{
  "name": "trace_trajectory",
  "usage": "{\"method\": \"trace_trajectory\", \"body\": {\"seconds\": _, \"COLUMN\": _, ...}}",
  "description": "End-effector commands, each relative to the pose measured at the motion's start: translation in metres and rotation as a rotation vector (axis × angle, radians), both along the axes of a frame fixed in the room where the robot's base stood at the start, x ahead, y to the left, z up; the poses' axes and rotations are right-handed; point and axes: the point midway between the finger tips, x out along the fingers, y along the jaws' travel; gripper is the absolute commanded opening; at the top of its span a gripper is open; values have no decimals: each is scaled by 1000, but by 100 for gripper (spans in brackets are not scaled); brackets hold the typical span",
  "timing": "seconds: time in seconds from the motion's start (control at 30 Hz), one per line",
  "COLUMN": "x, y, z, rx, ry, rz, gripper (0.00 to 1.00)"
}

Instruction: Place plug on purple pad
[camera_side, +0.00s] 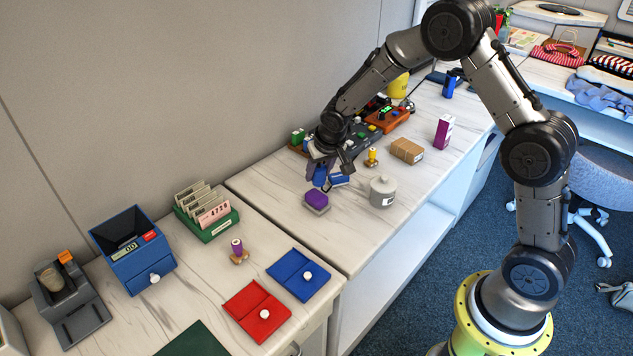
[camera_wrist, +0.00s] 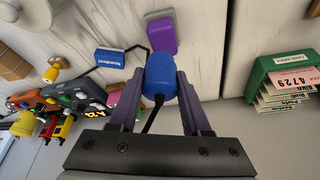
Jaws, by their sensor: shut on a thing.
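My gripper (camera_wrist: 161,82) is shut on a blue rounded plug (camera_wrist: 160,72), held between its two fingertips. A black cord runs from the plug. In the side view, my gripper (camera_side: 322,167) and the blue plug (camera_side: 320,176) are just behind the purple pad (camera_side: 316,198). The pad is a small purple block top on a light grey base. In the wrist view, the purple pad (camera_wrist: 162,36) lies just beyond the plug. The plug appears apart from the pad and above the counter, though the exact height is unclear.
A blue labelled block (camera_side: 339,180) sits right beside the pad. A grey lidded jar (camera_side: 382,191) stands to the right. Behind are a dark console (camera_side: 362,143) and a brown box (camera_side: 407,150). Left, a green card holder (camera_side: 207,215) stands across the counter seam.

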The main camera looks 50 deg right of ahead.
Motion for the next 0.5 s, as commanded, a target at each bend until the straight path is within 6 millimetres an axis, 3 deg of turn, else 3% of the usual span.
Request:
{"method": "trace_trajectory", "body": {"seconds": 0.33, "x": 8, "y": -1, "z": -34, "rx": -1, "ry": 1, "rz": 1, "gripper": 0}}
{"method": "trace_trajectory", "body": {"seconds": 0.5, "x": 9, "y": -1, "z": -40, "rx": 0, "ry": -2, "rz": -1, "gripper": 0}}
